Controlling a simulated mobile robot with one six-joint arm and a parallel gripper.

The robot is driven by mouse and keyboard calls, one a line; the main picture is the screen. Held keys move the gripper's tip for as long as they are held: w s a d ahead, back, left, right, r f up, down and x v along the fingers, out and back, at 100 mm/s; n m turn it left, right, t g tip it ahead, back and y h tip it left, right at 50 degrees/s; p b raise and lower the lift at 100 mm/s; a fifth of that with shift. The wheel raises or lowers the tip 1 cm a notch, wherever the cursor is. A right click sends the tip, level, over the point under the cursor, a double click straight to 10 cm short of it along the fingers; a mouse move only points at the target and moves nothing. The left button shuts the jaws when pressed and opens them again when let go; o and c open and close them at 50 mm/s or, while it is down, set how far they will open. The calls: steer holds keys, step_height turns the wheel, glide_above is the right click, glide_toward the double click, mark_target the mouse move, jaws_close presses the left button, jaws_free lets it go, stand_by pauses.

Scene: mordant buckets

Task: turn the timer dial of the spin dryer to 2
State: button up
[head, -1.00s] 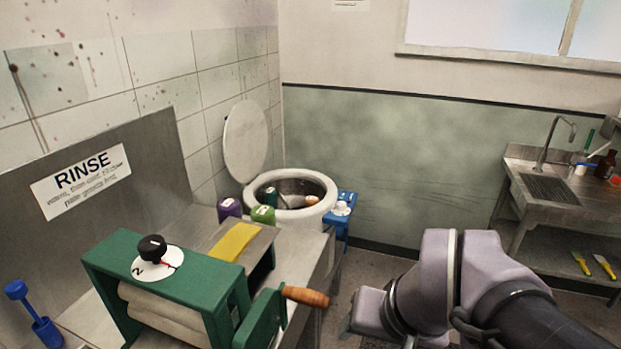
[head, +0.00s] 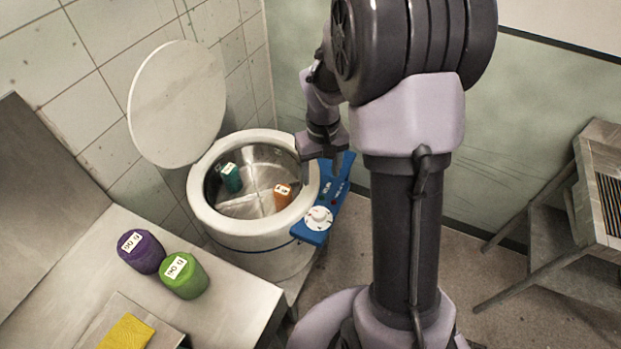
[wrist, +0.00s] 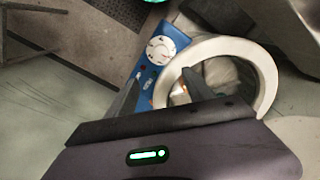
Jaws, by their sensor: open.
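The spin dryer (head: 205,210) is a white round tub with its lid (head: 178,105) raised. Its blue control panel (head: 341,190) sticks out on the right side. The white timer dial (head: 319,219) is at the panel's near end; it also shows in the wrist view (wrist: 160,49). Its marks are too small to read. My gripper (head: 320,162) is open and empty, above the tub's right rim and the panel, apart from the dial. In the wrist view the fingers (wrist: 162,78) point toward the panel and the rim, with the dial beyond their tips.
A green bundle (head: 231,178) and an orange one (head: 283,195) lie inside the tub. A purple container (head: 141,251) and a green container (head: 184,275) stand on the bench at left, near a yellow cloth (head: 126,333). A sink stand (head: 560,215) is at right. Floor between is free.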

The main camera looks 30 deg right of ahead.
mark_target(319, 212)
steer(key=f+b, duration=0.1)
steer(key=f, duration=0.4)
steer(key=f+b, duration=0.2)
steer(key=f, duration=0.3)
steer(key=f+b, duration=0.2)
steer(key=f, duration=0.3)
steer(key=shift+s+a+f, duration=0.25)
steer(key=shift+s+a, duration=0.1)
steer(key=shift+s, duration=0.05)
steer(key=shift+f, duration=0.6)
steer(key=shift+d, duration=0.1)
steer(key=shift+w, duration=0.1)
jaws_close()
